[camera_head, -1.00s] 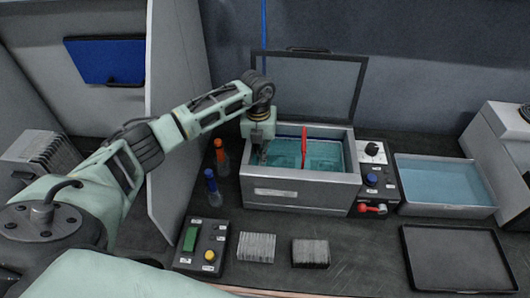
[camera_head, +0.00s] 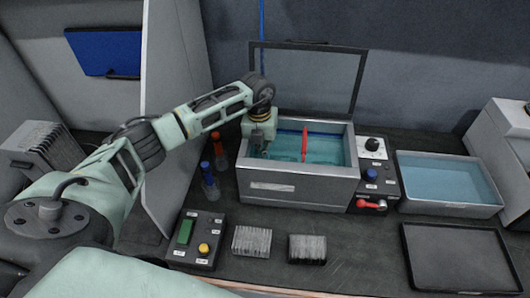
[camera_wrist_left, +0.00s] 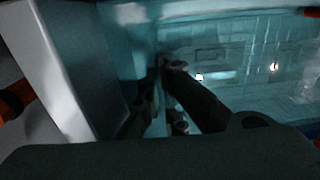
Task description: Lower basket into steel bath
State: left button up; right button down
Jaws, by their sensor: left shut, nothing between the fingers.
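The steel bath (camera_head: 298,187) stands open on the bench with teal liquid in it. A red upright handle (camera_head: 304,144) rises from the bath, and the basket under it is hard to make out in the liquid. In the left wrist view a dim grid-like shape (camera_wrist_left: 232,75) lies in the teal liquid; it may be the basket. My left gripper (camera_head: 261,150) points down inside the left end of the bath, left of the red handle and apart from it. In the left wrist view its dark fingers (camera_wrist_left: 166,78) are shut and empty beside the bath's pale wall.
The bath's lid (camera_head: 308,79) stands raised behind it. Two bottles, orange-capped (camera_head: 218,146) and blue-capped (camera_head: 208,180), stand close on its left. A control panel (camera_head: 375,173) and a water tray (camera_head: 445,183) are on its right. A black tray (camera_head: 457,258) lies in front.

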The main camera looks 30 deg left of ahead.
pick_arm(q)
jog(key=o, duration=0.5)
jog(key=shift+s+a+f, duration=0.55)
jog(key=shift+a+f, duration=0.1)
jog(key=shift+f, duration=0.1)
jog(key=shift+c, duration=0.2)
pick_arm(e)
jog(key=shift+a+f, duration=0.1)
jog(key=shift+a, duration=0.2)
pick_arm(q)
jog(key=shift+w+d+r, duration=0.1)
jog(key=shift+w+r, duration=0.05)
jog(key=shift+r, duration=0.2)
notch_tip(320, 180, up, 8)
jog(key=shift+w+d+r, duration=0.25)
jog(key=shift+d, duration=0.1)
pick_arm(e)
jog(key=shift+r, duration=0.2)
pick_arm(q)
jog(key=shift+r, duration=0.1)
pick_arm(e)
jog(key=shift+r, duration=0.1)
